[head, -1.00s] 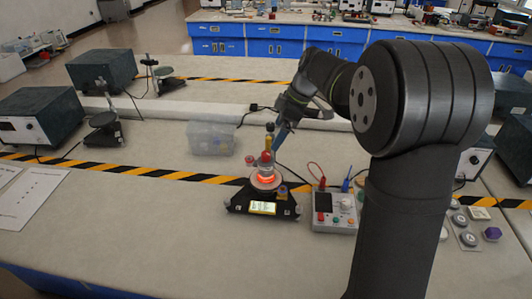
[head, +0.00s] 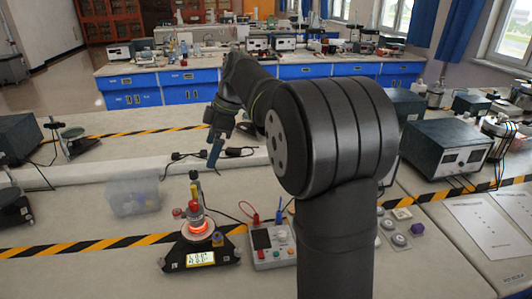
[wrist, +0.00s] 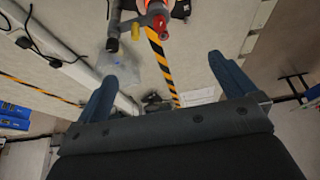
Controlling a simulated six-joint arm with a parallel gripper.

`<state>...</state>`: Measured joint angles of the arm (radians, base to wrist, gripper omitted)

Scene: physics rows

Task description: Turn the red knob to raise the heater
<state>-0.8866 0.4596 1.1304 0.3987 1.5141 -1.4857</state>
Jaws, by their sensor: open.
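The heater apparatus stands on the bench left of centre in the head view, with a glowing orange heater disc (head: 199,227) above a black base with a lit display (head: 200,258). Red parts show on its column, and the red knob (head: 193,208) seems to be among them. In the wrist view, a round red end (wrist: 159,22) shows at the top, beside a yellow part. My gripper (head: 214,158) is above and behind the column in the head view, apart from it. In the wrist view, its two blue fingers (wrist: 163,69) are spread wide with nothing between them.
A grey meter box (head: 273,245) with red and blue leads stands right of the apparatus. A clear plastic bin (head: 133,195) is to its left. A black-and-yellow tape strip (head: 100,244) crosses the bench. The bench in front of the bin is clear.

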